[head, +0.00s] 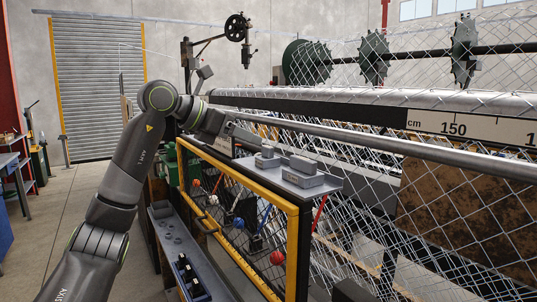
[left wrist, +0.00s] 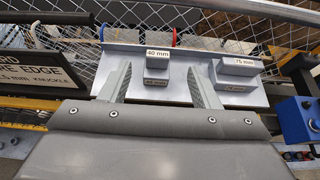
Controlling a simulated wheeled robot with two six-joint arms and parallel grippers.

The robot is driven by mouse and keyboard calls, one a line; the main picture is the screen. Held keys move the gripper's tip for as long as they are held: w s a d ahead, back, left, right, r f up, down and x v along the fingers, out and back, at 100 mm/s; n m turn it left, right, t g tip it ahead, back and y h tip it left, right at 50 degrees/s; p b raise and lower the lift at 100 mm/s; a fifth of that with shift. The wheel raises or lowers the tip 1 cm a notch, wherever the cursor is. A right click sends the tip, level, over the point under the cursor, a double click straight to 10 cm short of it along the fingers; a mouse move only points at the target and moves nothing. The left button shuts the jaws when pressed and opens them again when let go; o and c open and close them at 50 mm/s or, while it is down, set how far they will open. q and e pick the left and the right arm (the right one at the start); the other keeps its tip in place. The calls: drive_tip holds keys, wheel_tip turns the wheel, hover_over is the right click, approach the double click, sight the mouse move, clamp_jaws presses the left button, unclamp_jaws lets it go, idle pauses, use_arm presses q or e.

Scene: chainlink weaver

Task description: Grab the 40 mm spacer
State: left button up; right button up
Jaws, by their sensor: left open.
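The 40 mm spacer (left wrist: 157,63) is a small grey stepped block with a white label on top, standing on a grey metal shelf (left wrist: 180,91). In the head view the smaller block (head: 267,160) stands at the left of the shelf (head: 325,187). My left gripper (left wrist: 160,78) is open, with one finger on either side of the spacer in the picture and gaps to both. In the head view my left gripper (head: 243,136) is above and left of the small block; its fingertips are hard to make out. I cannot tell the height between fingers and spacer.
A wider 75 mm block (left wrist: 238,67) stands right of the spacer on the same shelf. A yellow-framed rack (head: 292,210) with coloured-ball levers is below. A long metal tube (head: 370,145) and chain-link mesh (head: 470,220) run close behind. A blue box (left wrist: 298,120) is at right.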

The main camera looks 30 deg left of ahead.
sight(266, 147)
use_arm(q)
drive_tip(key=shift+w+d+f, duration=0.2)
drive_tip(key=shift+w+d, duration=0.1)
drive_tip(key=shift+w, duration=0.15)
drive_tip(key=p+x, duration=0.2)
drive_tip(key=x, duration=0.3)
drive_tip(key=shift+w+a+f+p, duration=0.1)
drive_tip(key=shift+f+p, duration=0.15)
drive_tip(key=shift+p, duration=0.15)
drive_tip(key=shift+a, duration=0.1)
drive_tip(key=shift+c, duration=0.8)
drive_tip(key=c, duration=1)
use_arm(e)
drive_tip(key=r, duration=0.2)
drive_tip(key=d+r, duration=0.1)
drive_tip(key=shift+w, duration=0.3)
